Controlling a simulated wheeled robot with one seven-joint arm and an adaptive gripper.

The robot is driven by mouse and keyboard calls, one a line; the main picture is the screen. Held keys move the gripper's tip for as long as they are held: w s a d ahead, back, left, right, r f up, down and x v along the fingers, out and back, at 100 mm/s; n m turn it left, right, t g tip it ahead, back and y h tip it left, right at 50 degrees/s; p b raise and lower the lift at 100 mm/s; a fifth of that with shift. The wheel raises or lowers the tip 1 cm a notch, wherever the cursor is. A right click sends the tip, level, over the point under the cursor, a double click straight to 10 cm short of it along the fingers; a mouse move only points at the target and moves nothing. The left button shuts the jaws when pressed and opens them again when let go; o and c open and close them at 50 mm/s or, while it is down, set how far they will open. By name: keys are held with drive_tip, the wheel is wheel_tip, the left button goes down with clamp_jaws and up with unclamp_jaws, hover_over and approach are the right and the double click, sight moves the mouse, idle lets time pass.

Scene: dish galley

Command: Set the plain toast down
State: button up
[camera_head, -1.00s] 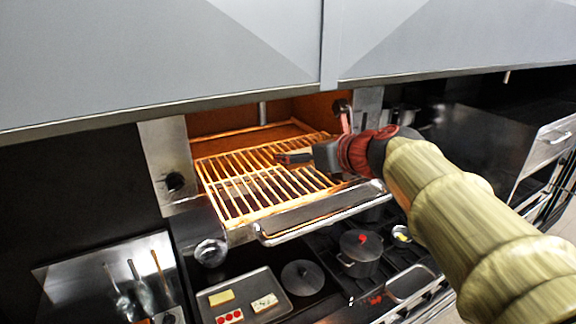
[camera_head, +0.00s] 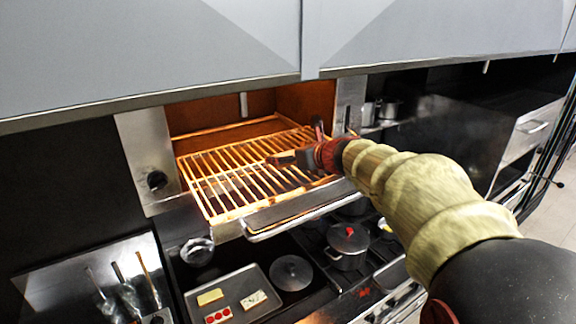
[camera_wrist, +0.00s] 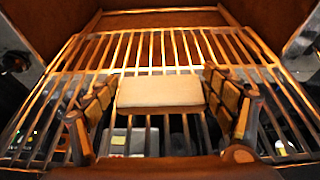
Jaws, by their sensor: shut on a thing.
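The plain toast (camera_wrist: 160,92) is a pale, smooth slab with a browner front edge. In the wrist view it lies between the two fingers of my gripper (camera_wrist: 163,104), which is shut on it. The toast looks level and lies over the bars of the glowing grill rack (camera_wrist: 150,50). I cannot tell whether it touches the bars. In the head view my gripper (camera_head: 284,160) reaches over the right part of the rack (camera_head: 215,185) from the right. The toast is not clearly visible there.
The grill has side walls and a hood above. Below it, a tray (camera_head: 262,313) holds a yellow-topped piece, a pale speckled piece and one with red rounds. A lid (camera_head: 291,272) and a red-knobbed pot (camera_head: 348,240) stand to its right. The rack's left part is bare.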

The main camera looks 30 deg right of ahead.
sight(293, 165)
drive_tip(key=shift+w+d+f, duration=0.1)
drive_tip(key=shift+f, duration=1.65)
drive_tip(key=shift+f+b, duration=0.2)
drive_tip(key=shift+b, duration=0.1)
drive_tip(key=o, duration=1)
drive_tip(key=shift+o, duration=0.7)
